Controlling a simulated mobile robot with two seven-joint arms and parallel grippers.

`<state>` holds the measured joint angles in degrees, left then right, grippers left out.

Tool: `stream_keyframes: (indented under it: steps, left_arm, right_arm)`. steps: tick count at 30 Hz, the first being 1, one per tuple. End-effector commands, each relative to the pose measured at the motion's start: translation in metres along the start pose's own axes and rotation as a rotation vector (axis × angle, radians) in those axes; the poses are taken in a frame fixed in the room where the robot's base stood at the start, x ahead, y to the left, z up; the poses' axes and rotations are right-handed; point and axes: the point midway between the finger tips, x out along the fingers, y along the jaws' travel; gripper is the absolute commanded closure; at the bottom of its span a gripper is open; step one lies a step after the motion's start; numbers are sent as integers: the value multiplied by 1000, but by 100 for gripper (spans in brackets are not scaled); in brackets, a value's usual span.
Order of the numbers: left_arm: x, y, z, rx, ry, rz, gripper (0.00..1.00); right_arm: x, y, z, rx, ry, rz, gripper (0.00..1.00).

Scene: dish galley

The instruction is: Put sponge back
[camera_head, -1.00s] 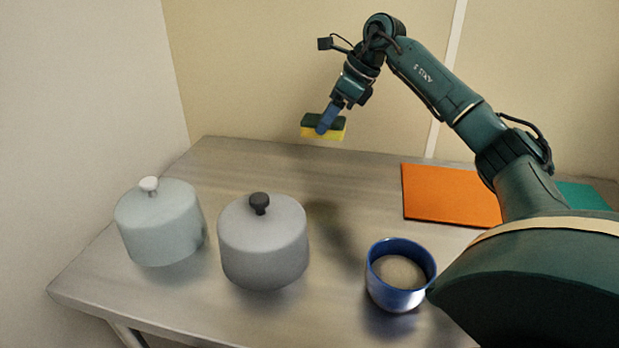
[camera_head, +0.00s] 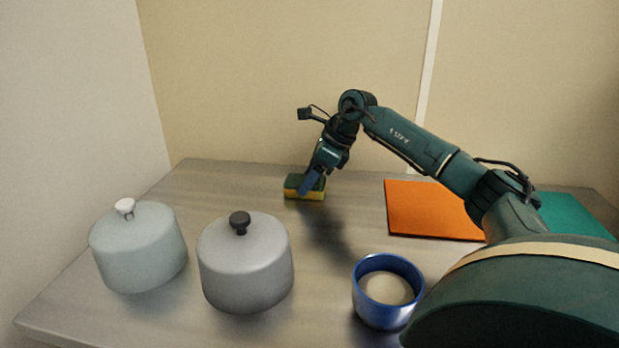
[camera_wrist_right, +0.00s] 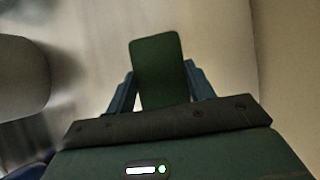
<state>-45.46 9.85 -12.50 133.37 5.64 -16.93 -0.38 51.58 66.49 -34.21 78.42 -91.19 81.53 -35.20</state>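The sponge (camera_head: 291,190), yellow below with a dark green top, is low over the back of the metal table, left of the orange mat. I cannot tell whether it touches the table. My right gripper (camera_head: 306,188) reaches down to it from above, with the blue fingers at its sides. In the right wrist view, the green face of the sponge (camera_wrist_right: 158,70) lies between the two fingers, which appear to press on its edges. My left gripper is not in view.
A pale pot with a white knob (camera_head: 138,250) and a grey pot with a black knob (camera_head: 245,268) stand at front left. A blue cup (camera_head: 368,306) stands front centre. An orange mat (camera_head: 430,210) and a teal mat (camera_head: 572,214) lie right. A wall is behind.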

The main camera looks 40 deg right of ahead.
Motion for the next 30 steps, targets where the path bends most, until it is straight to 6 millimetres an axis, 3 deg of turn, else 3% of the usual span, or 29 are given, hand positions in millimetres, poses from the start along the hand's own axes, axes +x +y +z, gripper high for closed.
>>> stream_keyframes:
  steps: [8,17,20,30]
  left_arm:
    - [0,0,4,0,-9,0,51]
    - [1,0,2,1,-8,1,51]
    - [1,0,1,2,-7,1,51]
    - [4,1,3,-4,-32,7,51]
  right_arm:
    - [0,0,0,0,0,0,25]
    - [-5,0,1,0,-1,-1,25]
    - [-17,-1,1,0,-2,-3,25]
    - [-89,-1,2,1,-3,-3,25]
